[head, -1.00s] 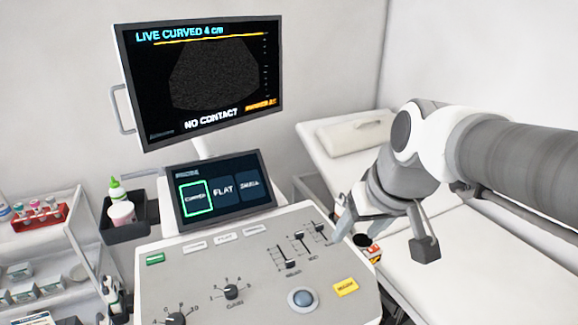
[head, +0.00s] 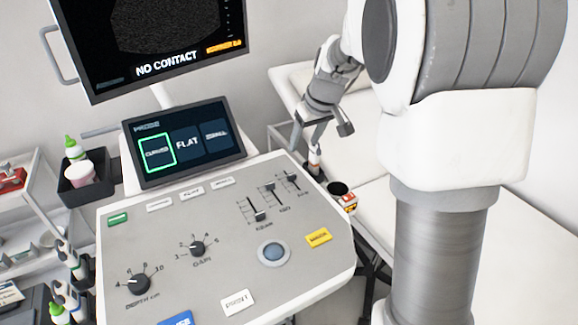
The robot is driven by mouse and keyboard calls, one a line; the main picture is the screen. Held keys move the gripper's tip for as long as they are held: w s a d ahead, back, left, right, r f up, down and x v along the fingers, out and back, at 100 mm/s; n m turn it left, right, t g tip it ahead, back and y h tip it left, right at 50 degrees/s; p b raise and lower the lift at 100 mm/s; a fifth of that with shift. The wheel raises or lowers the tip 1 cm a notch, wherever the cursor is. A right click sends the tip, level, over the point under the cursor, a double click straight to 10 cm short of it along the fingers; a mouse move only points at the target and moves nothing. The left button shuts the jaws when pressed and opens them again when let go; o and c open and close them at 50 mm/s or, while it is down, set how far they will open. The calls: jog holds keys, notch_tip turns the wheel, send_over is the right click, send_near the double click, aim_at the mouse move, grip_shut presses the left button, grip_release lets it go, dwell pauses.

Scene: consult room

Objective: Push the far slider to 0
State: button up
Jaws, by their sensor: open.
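The console panel (head: 140,240) carries three sliders in slots at its right part. The left slider knob (head: 259,216) sits low in its slot, the middle knob (head: 270,187) sits near the top, and the right knob (head: 291,178) sits in the upper part. Their small labels are too blurred to read, so I cannot tell by name which is the far one. My gripper (head: 322,140) is open, beyond the panel's back right edge in the picture, up and right of the right slider. It appears apart from all the knobs.
A trackball (head: 273,254), a yellow button (head: 319,237) and dials (head: 197,248) lie on the panel. A screen (head: 190,145) and a monitor (head: 170,35) stand behind. A dark cup-like holder (head: 338,188) is at the right edge, beside a bed (head: 530,250).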

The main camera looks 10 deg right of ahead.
aim_at(292, 175)
jog(key=b+x, duration=0.1)
jog(key=x, duration=1.4)
jog(key=shift+f+b, duration=0.35)
grip_shut()
dwell(0.6)
